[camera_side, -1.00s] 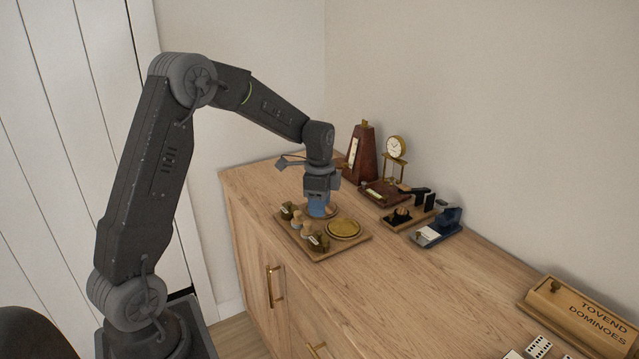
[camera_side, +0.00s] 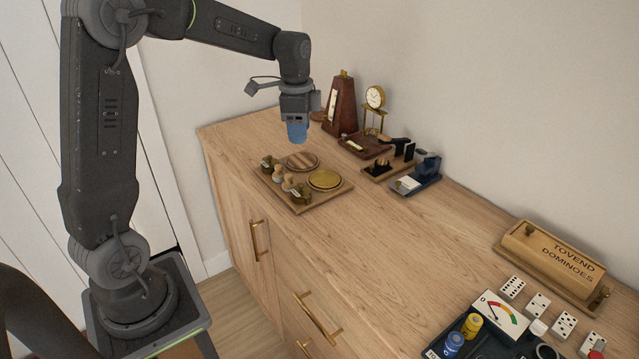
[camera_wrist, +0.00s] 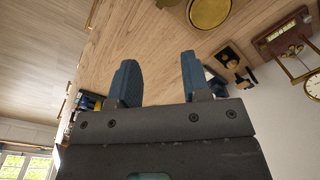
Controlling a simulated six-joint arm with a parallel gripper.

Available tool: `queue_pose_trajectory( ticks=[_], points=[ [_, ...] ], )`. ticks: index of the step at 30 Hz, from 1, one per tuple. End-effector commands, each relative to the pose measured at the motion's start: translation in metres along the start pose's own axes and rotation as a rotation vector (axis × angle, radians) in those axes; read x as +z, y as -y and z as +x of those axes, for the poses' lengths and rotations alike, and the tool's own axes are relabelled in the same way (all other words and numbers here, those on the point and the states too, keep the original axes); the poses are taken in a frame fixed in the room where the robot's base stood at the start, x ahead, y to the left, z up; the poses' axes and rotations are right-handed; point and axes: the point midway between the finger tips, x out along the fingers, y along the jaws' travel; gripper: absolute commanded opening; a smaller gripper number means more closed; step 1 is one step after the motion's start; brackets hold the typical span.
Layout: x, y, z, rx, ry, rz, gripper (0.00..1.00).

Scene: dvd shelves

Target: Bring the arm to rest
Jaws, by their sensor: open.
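My gripper (camera_side: 297,132) hangs from my arm, pointing down, in the air above the wooden cabinet top (camera_side: 410,240). It is clear of the wooden tray with round plates. In the wrist view the two blue fingers of my gripper (camera_wrist: 160,80) stand wide apart with nothing between them. My arm reaches out from its base at the left of the side view.
Behind stand a metronome (camera_side: 341,105), a brass clock (camera_side: 375,97) and a blue stapler-like item (camera_side: 428,166). A dominoes box (camera_side: 550,262) lies at right. The cabinet's middle is clear.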

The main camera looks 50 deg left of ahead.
Motion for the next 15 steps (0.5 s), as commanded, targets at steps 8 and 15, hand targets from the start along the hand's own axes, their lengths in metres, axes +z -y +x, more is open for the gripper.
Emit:
queue_pose_trajectory(
  ticks=[8,15],
  points=[
    [-0.001,-0.110,-0.058,-0.125,-0.129,-0.266,0.43],
    [0.023,-0.197,-0.070,-0.166,-0.290,-0.508,0.43]
  ],
)
